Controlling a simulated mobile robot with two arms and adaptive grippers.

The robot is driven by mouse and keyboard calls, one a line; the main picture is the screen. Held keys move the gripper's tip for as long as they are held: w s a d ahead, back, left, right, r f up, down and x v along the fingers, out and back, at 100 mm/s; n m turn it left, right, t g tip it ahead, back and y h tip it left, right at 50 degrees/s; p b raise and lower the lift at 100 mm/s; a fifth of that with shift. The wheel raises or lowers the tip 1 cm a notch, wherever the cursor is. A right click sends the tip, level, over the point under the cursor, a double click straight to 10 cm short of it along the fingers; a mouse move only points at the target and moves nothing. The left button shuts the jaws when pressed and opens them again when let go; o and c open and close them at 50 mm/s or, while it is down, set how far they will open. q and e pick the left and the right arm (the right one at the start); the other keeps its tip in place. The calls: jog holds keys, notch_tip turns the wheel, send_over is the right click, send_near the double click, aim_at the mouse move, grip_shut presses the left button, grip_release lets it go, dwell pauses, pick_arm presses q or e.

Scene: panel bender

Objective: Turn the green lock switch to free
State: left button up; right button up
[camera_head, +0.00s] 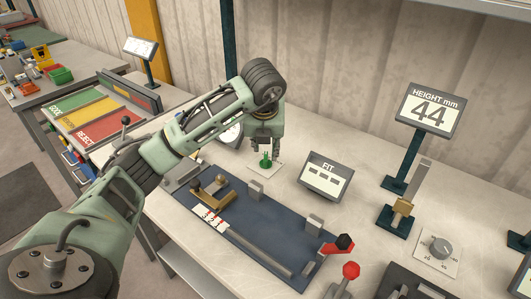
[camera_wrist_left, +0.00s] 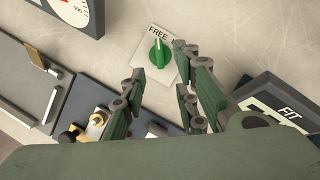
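The green lock switch (camera_head: 265,161) stands on a small white plate (camera_head: 262,170) on the bench, under my left gripper. In the left wrist view the green switch (camera_wrist_left: 158,52) is a knob with a lighter pointer ridge, on a plate reading FREE near its upper edge; other lettering is partly covered by a finger. My left gripper (camera_head: 265,150) points down over the switch. In the wrist view its fingers (camera_wrist_left: 157,65) are spread apart with the switch just beyond their tips, not gripped. My right gripper is not in view.
A blue fixture plate (camera_head: 240,240) with a brass part lies in front of the switch. A FIT display (camera_head: 325,176) stands right of it, and a round dial gauge (camera_wrist_left: 75,12) beside it. Farther right are a HEIGHT display (camera_head: 428,110), a grey knob (camera_head: 440,246) and a red-knobbed lever (camera_head: 350,271).

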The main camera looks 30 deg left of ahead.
pick_arm(q)
jog(key=v, duration=0.5)
dwell(0.4)
